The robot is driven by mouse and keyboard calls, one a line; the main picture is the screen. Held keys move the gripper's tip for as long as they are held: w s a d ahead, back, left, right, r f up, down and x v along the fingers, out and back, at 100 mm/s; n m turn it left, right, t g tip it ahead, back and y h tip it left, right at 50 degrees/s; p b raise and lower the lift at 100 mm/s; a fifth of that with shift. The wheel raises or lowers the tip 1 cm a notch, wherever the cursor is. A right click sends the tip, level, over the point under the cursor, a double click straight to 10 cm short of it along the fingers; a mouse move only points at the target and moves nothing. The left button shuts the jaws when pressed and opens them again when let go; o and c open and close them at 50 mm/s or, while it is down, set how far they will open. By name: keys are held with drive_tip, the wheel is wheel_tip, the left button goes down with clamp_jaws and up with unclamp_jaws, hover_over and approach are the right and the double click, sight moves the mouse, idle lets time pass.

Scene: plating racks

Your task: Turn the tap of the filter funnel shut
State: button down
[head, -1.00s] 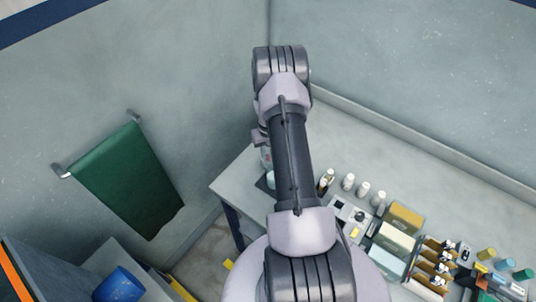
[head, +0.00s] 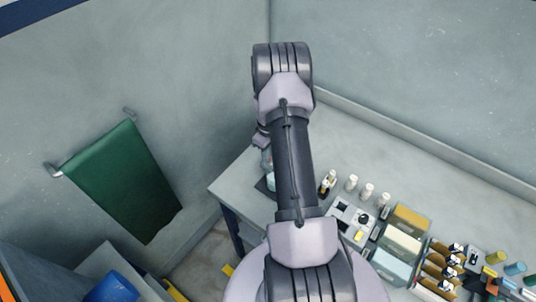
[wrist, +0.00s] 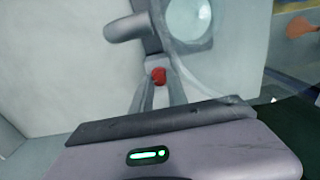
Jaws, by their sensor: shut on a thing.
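In the wrist view the red tap (wrist: 159,76) of the filter funnel sits between the fingertips of my gripper (wrist: 160,88), which is shut on it. A round, pale, clear vessel (wrist: 188,18), which looks like the funnel seen from the side or above, is just beyond the tap. In the head view my arm hides the gripper and the tap. A bit of a clear vessel (head: 266,160) shows beside my arm at the table's left corner; I cannot tell whether it is the funnel.
A grey rounded bar (wrist: 130,28) lies close beyond my fingers. A green towel (head: 125,185) hangs on the left wall.

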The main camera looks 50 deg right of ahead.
drive_tip(key=shift+w+r, duration=0.1)
idle(0.3)
drive_tip(key=c, duration=1.3)
unclamp_jaws()
wheel_tip(320, 180, up, 17)
drive_tip(key=p, duration=0.1)
drive_tip(key=shift+r+p, duration=0.15)
drive_tip(key=shift+p, duration=0.15)
